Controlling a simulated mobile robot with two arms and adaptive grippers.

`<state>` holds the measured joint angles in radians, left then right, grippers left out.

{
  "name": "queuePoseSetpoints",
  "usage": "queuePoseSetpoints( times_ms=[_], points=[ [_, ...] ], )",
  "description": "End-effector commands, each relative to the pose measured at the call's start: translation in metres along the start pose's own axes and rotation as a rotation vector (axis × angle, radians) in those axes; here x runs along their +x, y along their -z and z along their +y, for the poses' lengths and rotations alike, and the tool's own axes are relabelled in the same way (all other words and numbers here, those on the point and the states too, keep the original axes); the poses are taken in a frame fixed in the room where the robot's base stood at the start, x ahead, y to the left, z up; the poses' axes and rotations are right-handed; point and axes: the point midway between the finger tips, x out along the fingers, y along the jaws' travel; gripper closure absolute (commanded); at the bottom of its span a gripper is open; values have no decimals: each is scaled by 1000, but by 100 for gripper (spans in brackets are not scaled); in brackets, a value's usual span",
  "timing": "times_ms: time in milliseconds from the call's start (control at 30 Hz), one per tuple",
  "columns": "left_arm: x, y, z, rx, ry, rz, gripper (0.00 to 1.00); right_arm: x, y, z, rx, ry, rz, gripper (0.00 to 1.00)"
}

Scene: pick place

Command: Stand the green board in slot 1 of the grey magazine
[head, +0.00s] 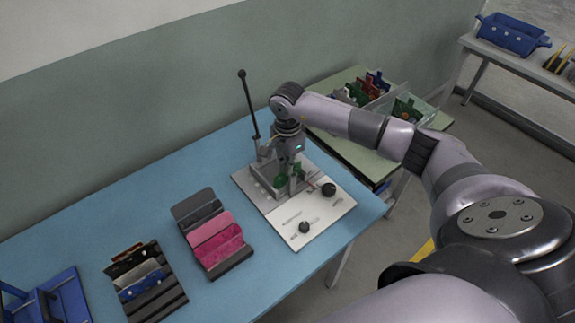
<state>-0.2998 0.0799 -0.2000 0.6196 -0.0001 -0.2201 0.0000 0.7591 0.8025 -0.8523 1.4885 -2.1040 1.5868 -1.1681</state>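My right gripper (289,168) points down over a grey fixture on a white base plate (318,210) on the blue table. Green board material (281,182) shows at its fingertips, low in the fixture. The fingers and the board overlap in this view, so I cannot tell whether they grip it. A dark grey slotted magazine (172,300) lies at the lower left of the table. It holds several upright boards, including a brown one, a pale grey one and a blue one. Slot numbers are not readable. My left gripper is not in view.
A tall black lever (248,100) rises behind the fixture, and black knobs (329,190) sit on its plate. A grey and pink holder (222,246) stands between magazine and fixture. A blue rack (60,300) is at far left. Bins of boards (405,108) stand on a green table behind.

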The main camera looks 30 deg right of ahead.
Motion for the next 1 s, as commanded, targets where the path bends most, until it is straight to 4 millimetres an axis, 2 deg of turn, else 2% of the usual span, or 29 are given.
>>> queuePoseSetpoints(
  times_ms=[133,533,767,867,1000],
  points=[
    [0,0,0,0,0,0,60,0,0,0,0,0,0,100],
    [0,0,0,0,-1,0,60,0,0,0,0,0,0,72],
    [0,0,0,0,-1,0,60,0,0,0,-1,-2,0,72],
    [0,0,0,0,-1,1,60,0,0,1,-1,-2,0,80],
    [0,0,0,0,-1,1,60,0,0,0,0,-1,0,80]
  ],
)
